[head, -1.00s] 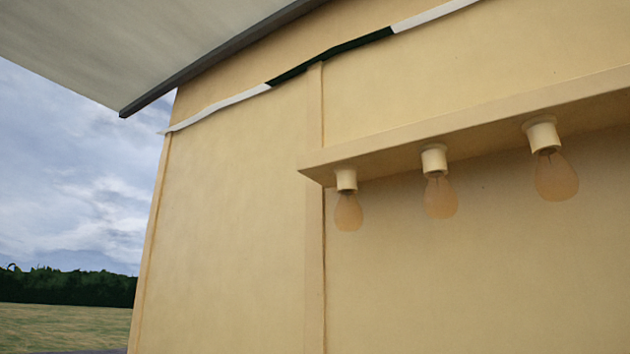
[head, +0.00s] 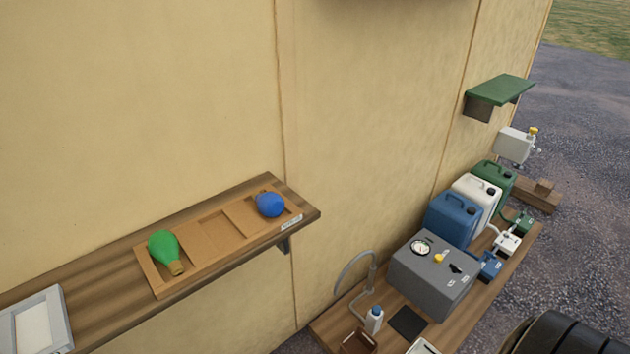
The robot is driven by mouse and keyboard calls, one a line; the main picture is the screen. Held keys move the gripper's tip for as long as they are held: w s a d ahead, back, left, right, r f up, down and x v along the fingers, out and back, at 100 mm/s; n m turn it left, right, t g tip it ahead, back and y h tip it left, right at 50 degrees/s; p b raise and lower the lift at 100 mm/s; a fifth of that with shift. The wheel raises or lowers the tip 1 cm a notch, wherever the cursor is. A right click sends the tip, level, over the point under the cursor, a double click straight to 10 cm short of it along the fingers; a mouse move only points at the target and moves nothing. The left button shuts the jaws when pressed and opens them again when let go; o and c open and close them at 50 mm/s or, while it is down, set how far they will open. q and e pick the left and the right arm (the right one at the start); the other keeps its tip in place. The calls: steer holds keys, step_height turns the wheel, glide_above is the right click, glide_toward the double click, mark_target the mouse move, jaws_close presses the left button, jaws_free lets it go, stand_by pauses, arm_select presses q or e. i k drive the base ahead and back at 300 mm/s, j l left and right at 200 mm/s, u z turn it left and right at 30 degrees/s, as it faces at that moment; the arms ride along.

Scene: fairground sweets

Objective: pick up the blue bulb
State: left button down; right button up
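The blue bulb (head: 271,204) sits in the right end compartment of a shallow wooden tray (head: 206,262) on a wall shelf, in the head view. A green bulb (head: 165,252) lies in the tray's left compartment, its base towards me. The compartments between them look empty.
The wooden shelf (head: 100,292) ends just right of the tray. A grey framed box (head: 36,322) sits at its left. Lower right, a bench holds a grey machine (head: 432,275), a blue canister (head: 453,218) and a curved tap (head: 357,268). A green shelf (head: 500,89) juts out beyond.

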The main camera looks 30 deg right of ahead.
mark_target(270, 205)
steer(key=z, duration=0.75)
